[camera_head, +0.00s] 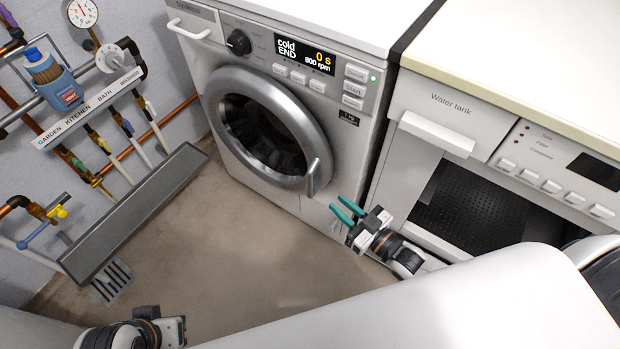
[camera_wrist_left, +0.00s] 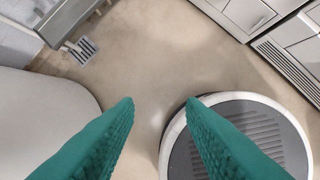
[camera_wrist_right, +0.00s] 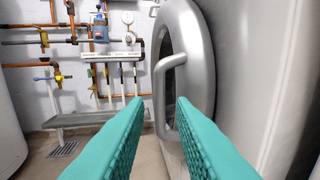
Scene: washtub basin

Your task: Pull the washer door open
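The washer (camera_head: 283,187) stands at the back with its round grey-framed door (camera_head: 223,87) shut flush against the front. The door handle (camera_head: 312,178) is a light vertical bar on the door's right side; it also shows in the right wrist view (camera_wrist_right: 160,92), ahead and slightly above. My right gripper (camera_head: 344,211) is open and empty, in front of the washer, below and right of the handle and apart from it. Its teal fingers (camera_wrist_right: 156,100) are spread in the right wrist view. My left gripper (camera_wrist_left: 160,102) is open and empty above the floor; its fingers are hidden in the head view.
A dryer (camera_head: 400,185) marked "Water tank" stands right of the washer. Pipes and valves line the left wall above a long grey trough (camera_head: 135,215). A floor drain (camera_head: 112,282) lies beside it. The floor (camera_head: 220,240) before the washer is clear.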

